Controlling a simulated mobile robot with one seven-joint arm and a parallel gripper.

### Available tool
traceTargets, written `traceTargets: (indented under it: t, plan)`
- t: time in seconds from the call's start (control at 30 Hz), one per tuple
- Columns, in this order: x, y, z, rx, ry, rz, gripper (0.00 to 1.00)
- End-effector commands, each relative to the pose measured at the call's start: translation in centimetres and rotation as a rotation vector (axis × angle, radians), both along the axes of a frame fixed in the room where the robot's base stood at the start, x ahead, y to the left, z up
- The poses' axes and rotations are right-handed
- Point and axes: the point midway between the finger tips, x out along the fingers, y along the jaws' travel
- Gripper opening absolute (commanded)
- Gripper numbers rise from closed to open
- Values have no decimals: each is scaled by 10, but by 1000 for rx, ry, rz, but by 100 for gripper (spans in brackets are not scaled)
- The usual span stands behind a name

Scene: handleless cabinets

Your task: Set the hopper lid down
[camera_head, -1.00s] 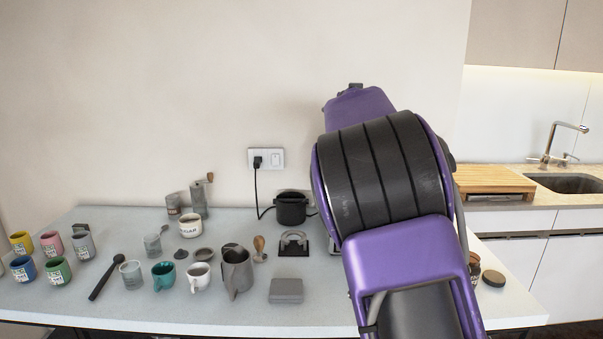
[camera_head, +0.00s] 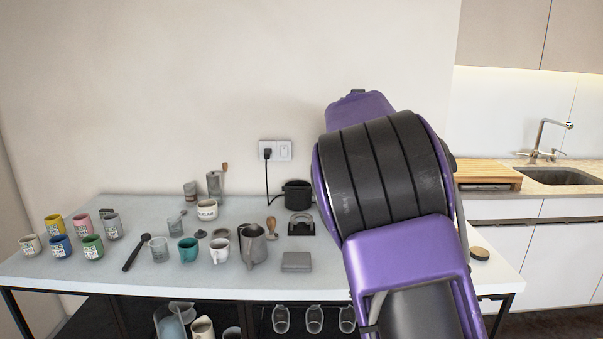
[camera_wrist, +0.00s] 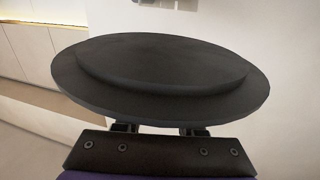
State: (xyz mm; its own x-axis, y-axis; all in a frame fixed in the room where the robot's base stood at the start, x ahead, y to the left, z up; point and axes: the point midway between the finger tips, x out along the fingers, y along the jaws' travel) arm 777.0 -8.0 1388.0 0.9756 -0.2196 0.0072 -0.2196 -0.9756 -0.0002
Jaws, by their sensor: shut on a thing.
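The hopper lid (camera_wrist: 160,75) is a wide, round, dark disc with a raised middle, and it fills most of the wrist view. My gripper (camera_wrist: 158,129) is shut on it at its near side. The lid is held up in the air, with wall and cabinets behind it. In the head view my purple and black arm hides my gripper and the lid, and also the part of the table behind it.
The pale table (camera_head: 100,275) bears several mugs, a steel pitcher (camera_head: 253,245), a grey box (camera_head: 296,262), a black round container (camera_head: 297,194) and a hand grinder (camera_head: 215,185). Cups and glasses (camera_head: 314,320) stand below. A sink (camera_head: 568,177) is at the right.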

Motion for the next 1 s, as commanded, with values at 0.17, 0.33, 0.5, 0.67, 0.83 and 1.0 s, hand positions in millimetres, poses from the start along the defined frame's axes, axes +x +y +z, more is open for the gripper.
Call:
traceTargets:
  t: [0.17, 0.33, 0.5, 0.67, 0.83, 1.0]
  plan:
    - [-10, -28, -59, 0, 9, -78, 0]
    - [-33, -47, -124, 1, 12, -118, 0]
    - [-69, -48, -191, 0, 12, -80, 0]
    - [-110, -32, -246, 1, 13, 20, 0]
    - [-152, -9, -287, 2, 11, 137, 0]
    - [-177, 6, -305, 1, 7, 207, 0]
